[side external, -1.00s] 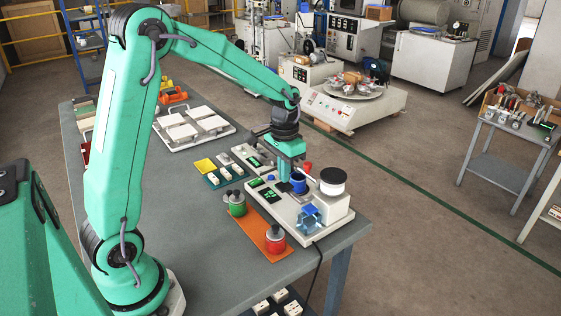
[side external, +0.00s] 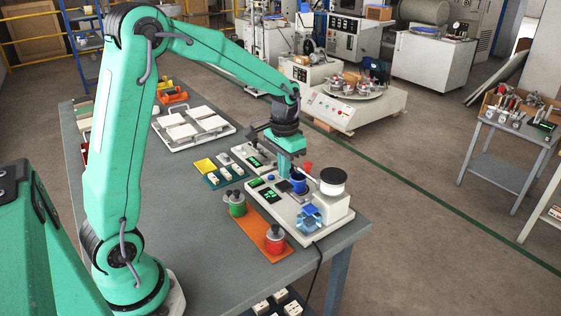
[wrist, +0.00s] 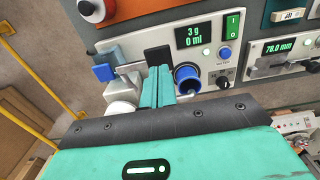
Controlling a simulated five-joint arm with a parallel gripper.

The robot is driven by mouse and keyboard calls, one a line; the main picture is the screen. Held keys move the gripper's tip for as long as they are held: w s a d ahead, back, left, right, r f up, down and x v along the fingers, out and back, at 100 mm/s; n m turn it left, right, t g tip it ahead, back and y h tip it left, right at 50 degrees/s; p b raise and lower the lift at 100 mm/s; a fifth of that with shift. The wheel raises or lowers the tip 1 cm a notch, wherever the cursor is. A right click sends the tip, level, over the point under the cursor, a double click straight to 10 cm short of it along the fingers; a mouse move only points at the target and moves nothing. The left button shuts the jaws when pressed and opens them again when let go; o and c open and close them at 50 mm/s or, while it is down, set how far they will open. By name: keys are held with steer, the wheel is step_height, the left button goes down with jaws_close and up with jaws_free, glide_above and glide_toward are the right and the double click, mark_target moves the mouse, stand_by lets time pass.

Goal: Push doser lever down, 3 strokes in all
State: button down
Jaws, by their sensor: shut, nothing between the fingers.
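My gripper (side external: 284,174) is shut and empty, pointing down just above the paddle, with a small gap in the side view. In the wrist view its fingertips (wrist: 160,71) lie close to the paddle and the blue cup (wrist: 187,76). The doser display (wrist: 194,35) reads 3 g, 0 ml.
An orange mat (side external: 262,229) with red-topped and green canisters (side external: 275,239) lies in front. A blue part (side external: 309,217) is at the doser's front right. A second display unit (side external: 252,158) stands behind left. A white tile rack (side external: 193,127) is further back.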

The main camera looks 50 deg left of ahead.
steer(key=shift+r, duration=2)
steer(key=s+d+r+t, duration=0.2)
steer(key=s+d+r, duration=0.1)
steer(key=s, duration=0.6)
steer(key=s+d+r+t, duration=0.3)
steer(key=s+d+r, duration=0.1)
steer(key=s, duration=0.6)
steer(key=shift+s+r+t, duration=0.15)
steer(key=shift+r+t, duration=0.05)
steer(key=shift+t, duration=0.1)
